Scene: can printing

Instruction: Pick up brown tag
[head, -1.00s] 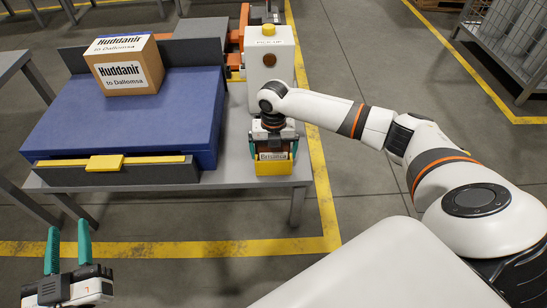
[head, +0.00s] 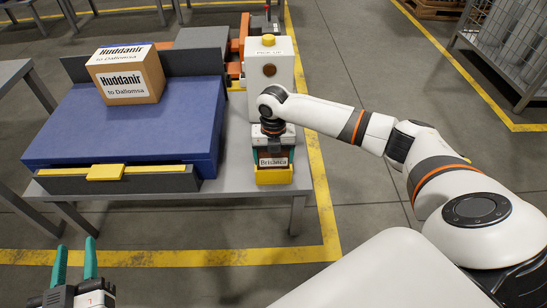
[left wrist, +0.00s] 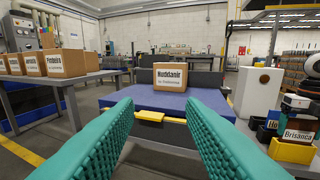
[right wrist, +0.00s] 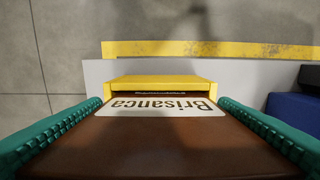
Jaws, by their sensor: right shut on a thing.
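The brown tag (head: 273,154) is a brown block with a white label that seems to read "Brisanca". It sits at the yellow holder (head: 274,177) on the table's right front corner. My right gripper (head: 272,148) reaches down over it and is shut on it. In the right wrist view the tag (right wrist: 150,140) fills the space between the teal fingers, with the yellow holder (right wrist: 160,83) just beyond. Whether its lower end is still inside the holder is hard to tell. My left gripper (head: 75,256) is open and empty, in front of the table at lower left.
A cardboard box (head: 126,85) labelled "Huddanir" stands on the blue platform (head: 120,130). A white box with a yellow button (head: 268,62) stands behind the holder. Grey table (head: 225,187) edges surround these.

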